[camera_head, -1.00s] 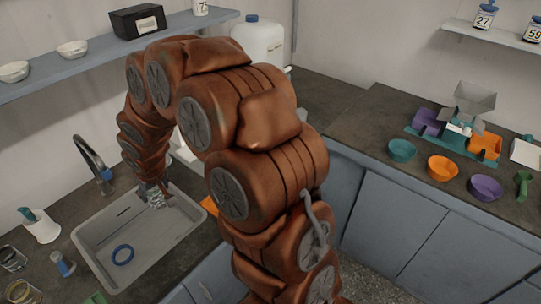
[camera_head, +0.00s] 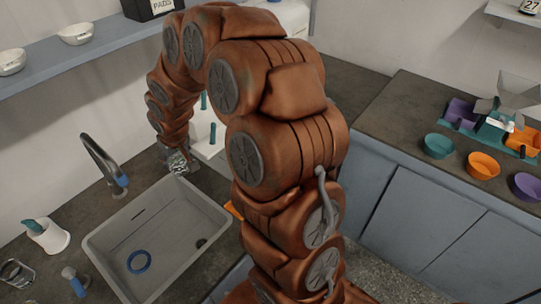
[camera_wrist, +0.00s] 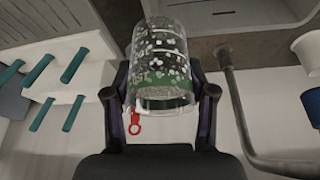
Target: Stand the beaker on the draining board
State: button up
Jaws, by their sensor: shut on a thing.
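The beaker (camera_wrist: 158,65) is clear glass with white print and a green band. My gripper (camera_wrist: 160,100) is shut on it, with one finger on each side. In the head view my gripper (camera_head: 178,165) holds the beaker at the back right corner of the sink (camera_head: 100,247), beside a white board with teal pegs (camera_head: 208,147). The pegged board also shows left of the beaker in the wrist view (camera_wrist: 95,50). I cannot tell for sure that it is the draining board. My arm hides part of it.
A curved tap (camera_head: 104,163) stands behind the sink; its pipe (camera_wrist: 240,110) is right of my gripper in the wrist view. A blue ring (camera_head: 138,262) lies in the sink. A red tag (camera_wrist: 135,124) shows by the left finger. Bowls (camera_head: 482,165) stand on the right counter.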

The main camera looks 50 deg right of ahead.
jog(key=s+d+f+m+b, duration=0.1)
jog(key=s+d+f+b, duration=0.15)
jog(key=d, duration=0.65)
jog(key=s+d+f+m+b, duration=0.1)
jog(key=s+d+f+b, duration=0.2)
jog(key=d, duration=0.5)
jog(key=s+d+f+m+h+b, duration=0.1)
jog(key=s+d+f+b, duration=0.3)
jog(key=s+d+b, duration=0.85)
jog(key=shift+w+d+f+p, duration=0.3)
jog(key=shift+w+d+p, duration=0.85)
jog(key=shift+w, duration=0.95)
jog(key=shift+w+d+f+p, duration=0.25)
jog(key=shift+w+d+p, duration=0.65)
jog(key=shift+w+p, duration=0.85)
jog(key=shift+w+d+f+p, duration=0.3)
jog(key=shift+w+d+p, duration=0.7)
jog(key=shift+w, duration=1.45)
notch_tip(320, 180, down, 2)
jog(key=shift+f+p, duration=0.2)
jog(key=shift+p, duration=0.45)
jog(key=shift+f, duration=0.55)
jog(key=shift+f, duration=0.1)
